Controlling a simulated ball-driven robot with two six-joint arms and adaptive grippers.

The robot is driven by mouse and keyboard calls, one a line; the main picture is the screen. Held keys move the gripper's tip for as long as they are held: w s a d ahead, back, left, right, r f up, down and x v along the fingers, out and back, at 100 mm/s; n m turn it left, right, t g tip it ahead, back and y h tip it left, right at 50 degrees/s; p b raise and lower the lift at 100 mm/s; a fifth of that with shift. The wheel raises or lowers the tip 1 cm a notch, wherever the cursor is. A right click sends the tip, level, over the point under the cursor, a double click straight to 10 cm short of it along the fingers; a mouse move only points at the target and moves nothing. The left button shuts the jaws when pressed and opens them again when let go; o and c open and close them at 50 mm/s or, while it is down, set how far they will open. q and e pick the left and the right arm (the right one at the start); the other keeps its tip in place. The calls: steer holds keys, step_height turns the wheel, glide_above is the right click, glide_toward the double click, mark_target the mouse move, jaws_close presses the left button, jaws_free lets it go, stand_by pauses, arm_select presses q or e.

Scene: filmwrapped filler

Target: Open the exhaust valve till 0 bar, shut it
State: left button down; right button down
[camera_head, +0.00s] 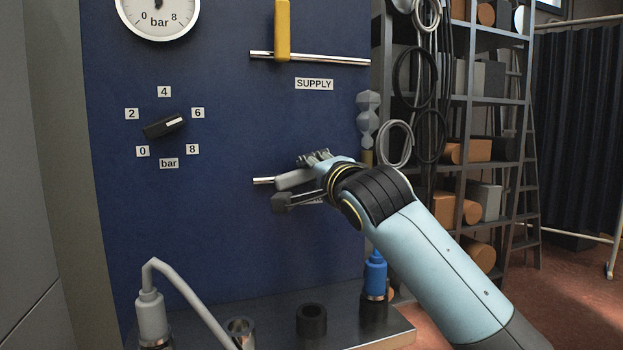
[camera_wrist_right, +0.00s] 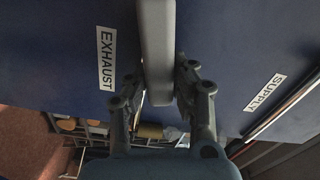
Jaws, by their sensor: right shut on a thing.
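The exhaust valve's light grey lever (camera_head: 294,180) lies roughly along its short horizontal pipe (camera_head: 263,181). My right gripper (camera_head: 290,182) is shut on this lever, one finger above and one below it. In the right wrist view the lever (camera_wrist_right: 157,50) runs between the fingertips of my right gripper (camera_wrist_right: 160,85), beside the EXHAUST label (camera_wrist_right: 106,58). My left gripper is not in view.
The yellow supply lever (camera_head: 283,28) stands upright across its pipe (camera_head: 330,59). A black selector knob (camera_head: 165,125) sits at left on the blue panel. A grey hose (camera_head: 180,285), a black ring (camera_head: 311,319) and a blue connector (camera_head: 375,275) are on the ledge below. Shelves (camera_head: 490,100) stand right.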

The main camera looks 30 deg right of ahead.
steer(key=shift+d+f+m+b, duration=0.1)
steer(key=shift+f+m+b, duration=0.6)
steer(key=shift+m, duration=0.4)
steer(key=c, duration=1.1)
jaws_free()
steer(key=shift+s, duration=0.2)
steer(key=v, duration=1.1)
steer(key=shift+s, duration=0.3)
